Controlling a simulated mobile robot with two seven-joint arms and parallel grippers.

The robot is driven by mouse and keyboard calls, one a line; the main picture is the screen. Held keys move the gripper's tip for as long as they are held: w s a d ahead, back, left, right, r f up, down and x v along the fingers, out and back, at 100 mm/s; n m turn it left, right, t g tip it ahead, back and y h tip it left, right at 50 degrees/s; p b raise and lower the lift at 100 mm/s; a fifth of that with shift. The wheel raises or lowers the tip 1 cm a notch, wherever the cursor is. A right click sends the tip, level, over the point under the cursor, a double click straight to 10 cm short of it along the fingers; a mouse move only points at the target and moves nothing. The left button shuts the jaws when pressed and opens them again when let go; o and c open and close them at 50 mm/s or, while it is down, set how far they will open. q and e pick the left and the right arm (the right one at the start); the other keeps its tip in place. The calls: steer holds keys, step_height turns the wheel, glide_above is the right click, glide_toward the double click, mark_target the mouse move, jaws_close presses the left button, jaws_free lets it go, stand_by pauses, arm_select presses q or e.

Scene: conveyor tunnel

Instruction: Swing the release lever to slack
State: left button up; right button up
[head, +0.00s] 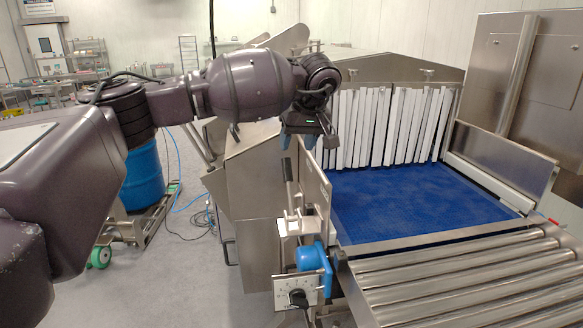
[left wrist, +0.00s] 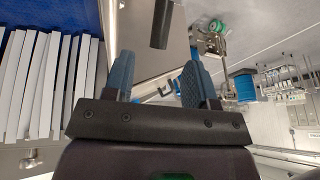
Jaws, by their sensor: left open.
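My left gripper (head: 298,138) is open and points down beside the steel side wall of the conveyor tunnel. Its two blue fingers also show apart and empty in the left wrist view (left wrist: 158,76). A dark upright grip (head: 288,168), which looks like the release lever's handle, stands just below the fingers. In the left wrist view the dark round grip (left wrist: 162,22) lies beyond the fingertips, roughly in line with the gap, with no contact visible. The lever's lower end is near a steel bracket (head: 293,226). Its slack marking cannot be read. My right gripper is not in view.
A blue housing (head: 315,257) and a dial plate with a black knob (head: 298,297) sit below the bracket. White strip curtains (head: 390,125) hang over the blue belt (head: 420,200). Steel rollers (head: 460,280) lie in front. Open floor is at left, with a blue drum (head: 143,175).

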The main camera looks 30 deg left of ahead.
mark_target(289, 166)
arm_select(q)
steer(key=x, duration=0.9)
steer(key=shift+a+f, duration=0.15)
steer(key=shift+f, duration=0.2)
steer(key=shift+s, duration=0.1)
jaws_close()
